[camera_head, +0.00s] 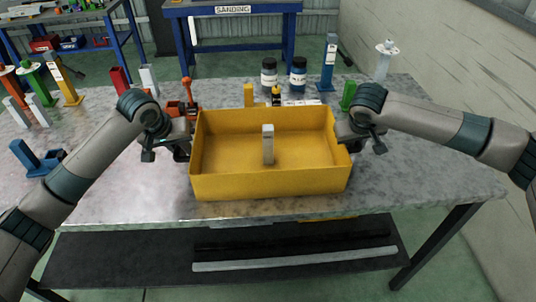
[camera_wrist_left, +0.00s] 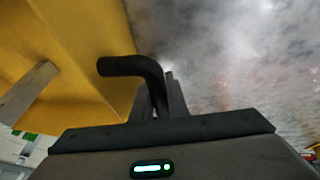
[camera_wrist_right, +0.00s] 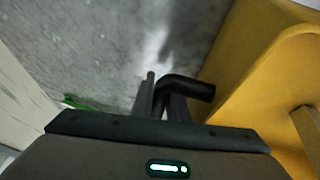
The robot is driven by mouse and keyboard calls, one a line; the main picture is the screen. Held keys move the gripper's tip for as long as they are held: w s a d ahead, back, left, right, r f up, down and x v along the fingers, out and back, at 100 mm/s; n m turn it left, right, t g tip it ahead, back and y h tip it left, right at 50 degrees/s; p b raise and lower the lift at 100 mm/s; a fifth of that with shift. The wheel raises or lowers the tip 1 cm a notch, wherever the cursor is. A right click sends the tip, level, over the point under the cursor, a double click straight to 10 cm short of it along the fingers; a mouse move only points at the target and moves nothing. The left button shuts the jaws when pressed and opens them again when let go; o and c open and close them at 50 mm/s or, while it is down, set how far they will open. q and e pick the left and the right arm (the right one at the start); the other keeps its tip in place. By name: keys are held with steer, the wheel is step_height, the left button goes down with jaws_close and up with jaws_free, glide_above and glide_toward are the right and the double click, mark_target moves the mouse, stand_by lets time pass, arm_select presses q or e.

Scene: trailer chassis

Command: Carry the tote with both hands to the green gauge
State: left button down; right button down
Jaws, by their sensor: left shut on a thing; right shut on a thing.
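The yellow tote (camera_head: 270,184) is between my two grippers over the metal table, with a pale upright block (camera_head: 268,144) inside. My left gripper (camera_head: 184,148) is shut on the tote's left handle, a black bent bar (camera_wrist_left: 135,66) in the left wrist view. My right gripper (camera_head: 347,140) is shut on the right handle, also a black bent bar (camera_wrist_right: 190,86). I cannot tell whether the tote's base touches the table. A small green upright block (camera_head: 348,95) stands behind the tote's right corner. A taller green piece (camera_head: 34,84) stands at the far left.
Two dark jars (camera_head: 269,74), a blue upright tool (camera_head: 328,66) and a yellow block (camera_head: 248,95) stand behind the tote. Red, orange and white pieces crowd the left back; a blue piece (camera_head: 38,160) lies left. The table (camera_head: 430,165) is clear at right front.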

arm_select(q)
steer(key=shift+w+r, duration=0.1)
steer(key=shift+r, duration=0.05)
arm_select(e)
steer(key=shift+w+r, duration=0.1)
steer(key=shift+r, duration=0.1)
